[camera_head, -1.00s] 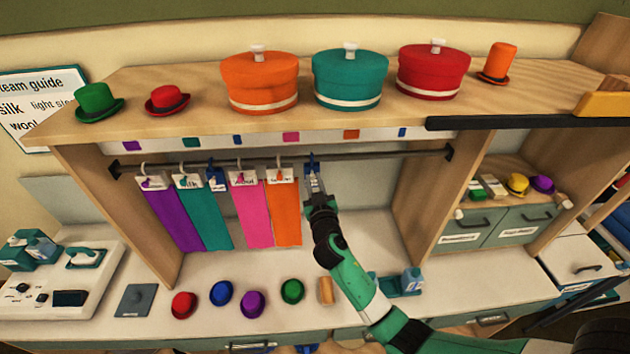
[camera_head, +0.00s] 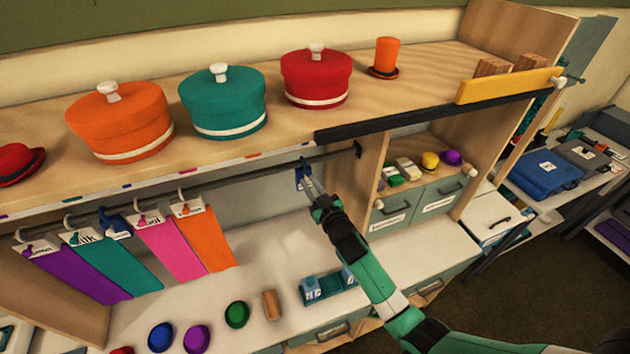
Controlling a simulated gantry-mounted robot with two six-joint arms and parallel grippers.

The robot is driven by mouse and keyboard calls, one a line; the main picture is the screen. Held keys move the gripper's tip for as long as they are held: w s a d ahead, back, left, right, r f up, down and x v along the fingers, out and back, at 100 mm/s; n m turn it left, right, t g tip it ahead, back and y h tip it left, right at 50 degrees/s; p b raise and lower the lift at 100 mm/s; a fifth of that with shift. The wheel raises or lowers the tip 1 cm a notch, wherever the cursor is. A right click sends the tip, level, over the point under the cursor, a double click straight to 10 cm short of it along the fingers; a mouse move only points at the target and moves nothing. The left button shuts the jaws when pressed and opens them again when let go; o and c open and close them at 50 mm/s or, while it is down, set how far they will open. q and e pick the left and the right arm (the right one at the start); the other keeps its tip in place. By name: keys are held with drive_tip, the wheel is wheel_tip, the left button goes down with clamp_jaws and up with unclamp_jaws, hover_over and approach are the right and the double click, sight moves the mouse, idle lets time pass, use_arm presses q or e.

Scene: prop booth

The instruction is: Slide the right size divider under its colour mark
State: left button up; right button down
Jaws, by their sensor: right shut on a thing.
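A small blue divider (camera_head: 299,176) is at the hanging rail (camera_head: 265,166), near its right end. My right gripper (camera_head: 311,188) is shut on it from the lower right; whether its top hooks around the rail I cannot tell for sure. A second blue divider (camera_head: 115,224) hangs on the rail between the teal sample (camera_head: 121,264) and the pink sample (camera_head: 172,251). An orange sample (camera_head: 206,240) and a purple sample (camera_head: 75,276) hang there too. Small colour marks line the shelf's front edge, including an orange mark (camera_head: 252,156) and a blue mark (camera_head: 307,142). My left gripper is not in view.
A dark bar (camera_head: 385,120) runs along the shelf edge above my right arm. Hat boxes, such as the red one (camera_head: 316,80), stand on top. The rail between the orange sample and the held divider is clear. Small hats and a teal holder (camera_head: 325,293) sit on the counter below.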

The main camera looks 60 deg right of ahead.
drive_tip(key=shift+s+d, duration=0.25)
drive_tip(key=shift+d, duration=0.05)
drive_tip(key=c, duration=0.8)
unclamp_jaws()
drive_tip(key=shift+o, duration=0.2)
drive_tip(key=v, duration=1.1)
drive_tip(key=shift+s+a, duration=0.2)
drive_tip(key=shift+s, duration=0.05)
